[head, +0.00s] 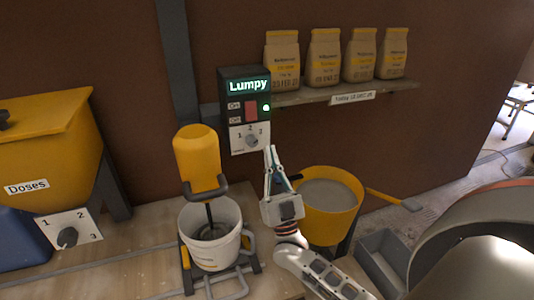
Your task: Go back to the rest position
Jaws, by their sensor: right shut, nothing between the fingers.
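My right gripper (270,152) is shut and empty. It points up, with its fingertips just below and to the right of the dial (252,141) on the dark control box (235,94). I cannot tell whether it touches the box. The box's display reads "Lumpy", and a green light glows beside a red switch. My right arm comes in from the bottom, in front of a yellow tub (345,207) of grey material. My left gripper is not in view.
A yellow mixer (197,158) stands over a white bucket (229,217) on the bench. A yellow "Doses" bin (60,130) with a numbered dial is at left. Several bags (325,58) stand on a wall shelf (390,91). A grey trough (385,262) lies at lower right.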

